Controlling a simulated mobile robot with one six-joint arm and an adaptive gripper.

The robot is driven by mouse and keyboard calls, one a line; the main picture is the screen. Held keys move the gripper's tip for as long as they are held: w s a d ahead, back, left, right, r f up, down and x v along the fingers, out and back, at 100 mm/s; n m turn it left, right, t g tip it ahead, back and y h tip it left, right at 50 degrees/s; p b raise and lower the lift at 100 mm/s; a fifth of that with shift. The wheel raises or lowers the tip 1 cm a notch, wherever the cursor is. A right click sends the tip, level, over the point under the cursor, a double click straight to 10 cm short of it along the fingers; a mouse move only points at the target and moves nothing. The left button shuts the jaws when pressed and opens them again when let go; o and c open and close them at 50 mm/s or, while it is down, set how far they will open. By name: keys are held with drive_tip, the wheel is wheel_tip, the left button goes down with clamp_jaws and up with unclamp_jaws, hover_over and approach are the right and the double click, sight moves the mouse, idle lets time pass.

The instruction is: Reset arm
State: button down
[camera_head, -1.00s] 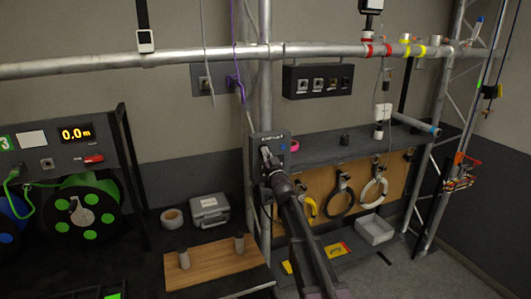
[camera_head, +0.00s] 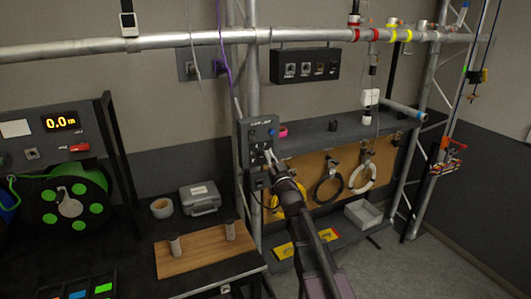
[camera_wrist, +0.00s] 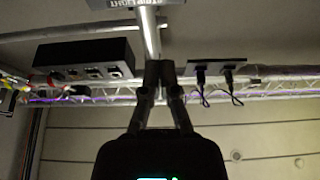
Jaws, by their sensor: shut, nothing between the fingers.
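My gripper (camera_head: 270,157) is at the end of my arm, in the middle of the head view. Its fingers are together and hold nothing. It is in front of the lower part of a dark control box (camera_head: 257,140) on the upright truss pole; whether it touches the box I cannot tell. In the wrist view my gripper (camera_wrist: 158,68) points up along the pole (camera_wrist: 149,35), with its fingers close together. The box's underside edge (camera_wrist: 95,5) shows at the top of that view.
A horizontal truss pipe (camera_head: 300,35) crosses above, with a black socket panel (camera_head: 305,65) below it. A cable reel (camera_head: 70,203) stands at left. A wooden board (camera_head: 195,252) with two grey cylinders lies on the bench. Coiled cables (camera_head: 328,188) hang at right. Open floor is at lower right.

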drive_tip(key=shift+s+d, duration=0.1)
drive_tip(key=shift+s, duration=0.2)
drive_tip(key=shift+d+f, duration=0.1)
drive_tip(key=s+d+f+m+g+h, duration=0.3)
drive_tip(key=s+d+f+g+h, duration=0.15)
drive_tip(key=f, duration=0.45)
drive_tip(key=s+d+f+m+g+h, duration=0.25)
drive_tip(key=d+f+g+h, duration=0.25)
drive_tip(key=f, duration=0.3)
drive_tip(key=s+f+n+g+y, duration=0.1)
drive_tip(key=s+f+g, duration=0.3)
drive_tip(key=s, duration=0.7)
drive_tip(key=s+a+f+g, duration=0.1)
drive_tip(key=s+f+g, duration=0.4)
drive_tip(key=s+g, duration=0.3)
drive_tip(key=s, duration=0.3)
drive_tip(key=shift+s+a+n+y, duration=0.2)
drive_tip(key=shift+s+n+y, duration=0.15)
